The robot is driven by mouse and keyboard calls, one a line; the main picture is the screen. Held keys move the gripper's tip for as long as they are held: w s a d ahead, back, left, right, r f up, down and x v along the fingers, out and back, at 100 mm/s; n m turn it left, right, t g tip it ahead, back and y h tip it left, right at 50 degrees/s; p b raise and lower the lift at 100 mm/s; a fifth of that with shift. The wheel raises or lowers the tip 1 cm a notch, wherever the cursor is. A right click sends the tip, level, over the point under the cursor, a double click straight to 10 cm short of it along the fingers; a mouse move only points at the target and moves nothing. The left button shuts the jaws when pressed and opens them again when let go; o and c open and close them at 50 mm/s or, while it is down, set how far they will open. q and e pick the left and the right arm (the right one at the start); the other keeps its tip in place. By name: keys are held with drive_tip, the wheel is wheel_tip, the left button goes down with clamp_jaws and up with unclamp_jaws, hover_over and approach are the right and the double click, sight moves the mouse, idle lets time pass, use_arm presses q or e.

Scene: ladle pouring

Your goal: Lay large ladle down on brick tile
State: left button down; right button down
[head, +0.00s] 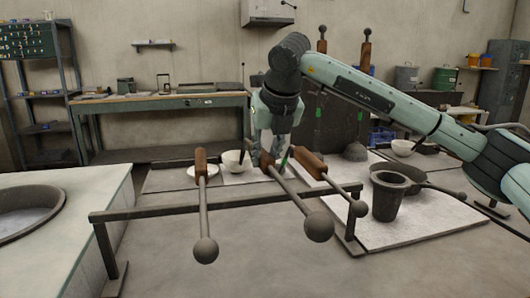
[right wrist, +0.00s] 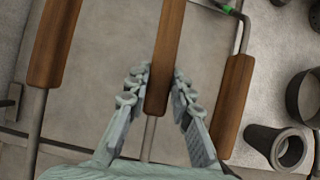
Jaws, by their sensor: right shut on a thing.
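The large ladle (head: 319,227), with the biggest round end of the three, lies across the metal rail in the middle, its round end toward me. My right gripper (head: 271,162) is shut on its wooden handle, which also shows in the right wrist view (right wrist: 168,45) between the fingers (right wrist: 155,88). I cannot tell whether its rod touches the rail or is slightly above it. My left gripper is not in view.
The rail (head: 150,209) also carries a left ladle (head: 206,250) and a right ladle (head: 358,208), close on both sides. A dark pot (head: 388,200) stands on the slab. A counter (head: 100,220) with a round basin (head: 25,212) is at the left.

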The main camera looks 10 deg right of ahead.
idle(0.6)
drive_tip(key=shift+f+b, duration=0.2)
drive_tip(key=shift+b, duration=0.1)
drive_tip(key=c, duration=1.4)
unclamp_jaws()
drive_tip(key=shift+o, duration=0.7)
drive_tip(key=shift+s+f, duration=0.1)
drive_tip(key=shift+f, duration=0.15)
drive_tip(key=w+r+p+v, duration=0.2)
drive_tip(key=w+p+v, duration=0.1)
drive_tip(key=v, duration=1.5)
drive_tip(key=shift+w+a, duration=0.15)
